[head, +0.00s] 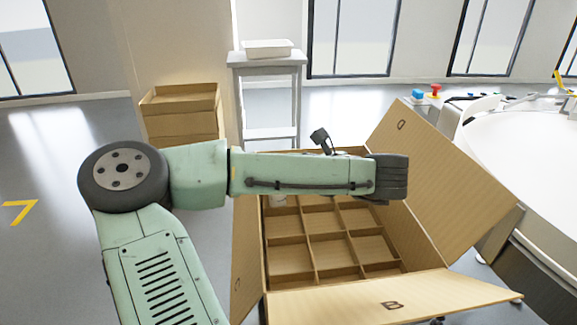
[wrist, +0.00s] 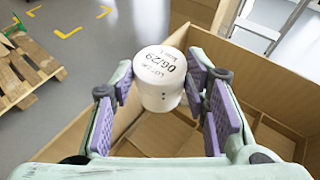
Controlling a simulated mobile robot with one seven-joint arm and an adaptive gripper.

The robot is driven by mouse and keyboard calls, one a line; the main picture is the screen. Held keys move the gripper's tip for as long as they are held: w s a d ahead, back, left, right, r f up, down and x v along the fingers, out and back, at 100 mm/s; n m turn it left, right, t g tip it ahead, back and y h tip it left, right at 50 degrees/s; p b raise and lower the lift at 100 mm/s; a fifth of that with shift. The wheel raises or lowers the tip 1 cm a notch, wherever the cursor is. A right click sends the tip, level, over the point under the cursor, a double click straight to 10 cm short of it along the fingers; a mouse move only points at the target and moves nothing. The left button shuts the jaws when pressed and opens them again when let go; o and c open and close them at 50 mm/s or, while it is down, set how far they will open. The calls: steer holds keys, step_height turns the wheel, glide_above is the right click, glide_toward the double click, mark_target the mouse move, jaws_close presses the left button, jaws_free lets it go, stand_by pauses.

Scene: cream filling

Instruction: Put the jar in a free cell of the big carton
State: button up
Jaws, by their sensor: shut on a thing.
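My gripper (wrist: 165,90) is shut on a white jar (wrist: 160,78) with a dated lid. In the wrist view it holds the jar upright between its purple-padded fingers, over the big carton (wrist: 285,72). In the head view the carton is open (head: 385,305), with a grid of cells inside. Its front and middle cells (head: 335,252) look empty. My arm crosses above the back cells and hides my fingertips.
The carton's flaps stand out, the right one (head: 440,165) high. A smaller box (head: 180,115) and a grey stand (head: 268,65) are behind. A white round table (head: 525,140) is at right.

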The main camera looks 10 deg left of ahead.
steer(key=shift+f+b, duration=4.45)
steer(key=shift+f, duration=2.95)
steer(key=o, duration=1.3)
steer(key=shift+v, duration=3.8)
